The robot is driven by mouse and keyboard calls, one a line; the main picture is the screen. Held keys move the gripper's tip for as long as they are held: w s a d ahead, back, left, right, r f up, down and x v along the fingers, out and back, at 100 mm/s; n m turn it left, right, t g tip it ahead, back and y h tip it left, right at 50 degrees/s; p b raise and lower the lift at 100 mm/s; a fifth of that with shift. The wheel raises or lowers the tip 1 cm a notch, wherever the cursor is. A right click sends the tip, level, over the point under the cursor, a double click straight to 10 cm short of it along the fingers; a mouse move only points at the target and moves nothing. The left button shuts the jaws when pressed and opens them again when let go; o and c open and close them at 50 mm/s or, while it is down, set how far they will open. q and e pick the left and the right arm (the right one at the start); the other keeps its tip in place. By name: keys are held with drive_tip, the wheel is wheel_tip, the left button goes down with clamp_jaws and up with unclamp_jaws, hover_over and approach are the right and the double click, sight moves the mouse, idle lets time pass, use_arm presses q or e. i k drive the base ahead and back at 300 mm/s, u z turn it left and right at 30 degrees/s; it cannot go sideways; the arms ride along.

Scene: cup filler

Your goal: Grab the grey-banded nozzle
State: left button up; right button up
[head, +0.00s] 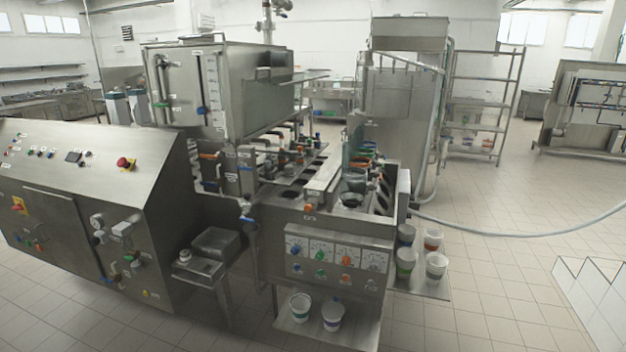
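The cup filler (335,222) stands in the middle of the head view, a steel machine with round cup openings in its top. Several small fittings with orange, red, green and dark parts sit along its top, including a dark round piece (351,199) near the front right. I cannot tell which of them, if any, is the grey-banded nozzle; the parts are too small and crowded. Neither of my grippers is in view.
A sloped control cabinet (100,215) fills the left. Cups stand on a low front shelf (345,338) and a right side shelf (432,289). A pale hose (520,234) runs right from the machine. The tiled floor (500,290) at right is mostly clear.

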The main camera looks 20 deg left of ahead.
sight(288, 170)
drive_tip(key=z, duration=0.6)
drive_tip(key=i, duration=1.55)
drive_tip(key=u, duration=0.75)
drive_tip(key=i, duration=0.7)
drive_tip(key=u, duration=0.55)
